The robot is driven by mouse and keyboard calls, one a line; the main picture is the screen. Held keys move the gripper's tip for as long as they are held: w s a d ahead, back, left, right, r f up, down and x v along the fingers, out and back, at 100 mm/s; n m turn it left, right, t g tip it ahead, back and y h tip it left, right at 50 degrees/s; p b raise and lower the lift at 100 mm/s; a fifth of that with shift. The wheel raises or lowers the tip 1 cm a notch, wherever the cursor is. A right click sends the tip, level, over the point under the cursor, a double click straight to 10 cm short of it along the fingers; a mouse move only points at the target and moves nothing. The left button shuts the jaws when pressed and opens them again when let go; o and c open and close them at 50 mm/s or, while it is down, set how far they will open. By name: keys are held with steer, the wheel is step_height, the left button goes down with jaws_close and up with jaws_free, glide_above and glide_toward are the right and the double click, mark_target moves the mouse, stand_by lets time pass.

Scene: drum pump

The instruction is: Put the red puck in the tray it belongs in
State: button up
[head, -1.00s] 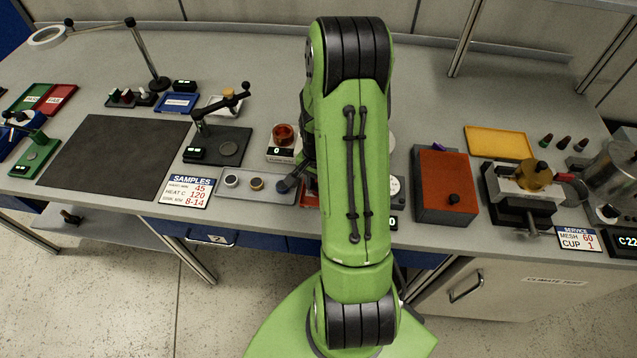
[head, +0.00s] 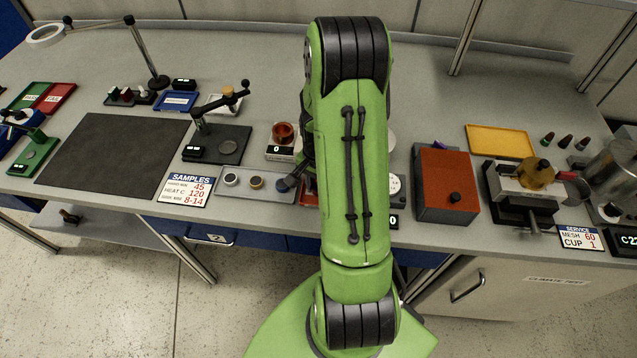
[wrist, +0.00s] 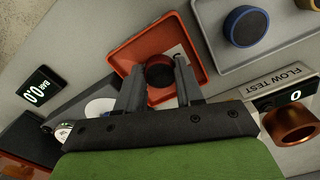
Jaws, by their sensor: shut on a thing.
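My gripper (wrist: 159,90) is shut on a dark round puck (wrist: 159,72) with a dull reddish rim, as the wrist view shows. The puck is at the inside of a red-orange tray (wrist: 126,58). I cannot tell whether it touches the tray floor. A white label shows partly beside it. In the head view only a sliver of the red tray (head: 309,190) shows left of my arm.
A grey tray (wrist: 205,22) beside the red one holds blue (wrist: 245,26) and other pucks. A flow-test stand with a copper cup (wrist: 289,122) is close to my gripper. A BAR display (wrist: 40,90) stands on the other side. Red and green trays lie far left.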

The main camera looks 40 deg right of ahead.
steer(key=o, duration=1.3)
steer(key=shift+o, duration=0.2)
steer(key=shift+r, duration=0.1)
steer(key=shift+o, duration=0.5)
steer(key=shift+w+r+p, duration=0.1)
steer(key=shift+r+p, duration=1.05)
steer(key=shift+r, duration=0.25)
steer(key=shift+r+p, duration=1.95)
steer(key=shift+r, duration=0.6)
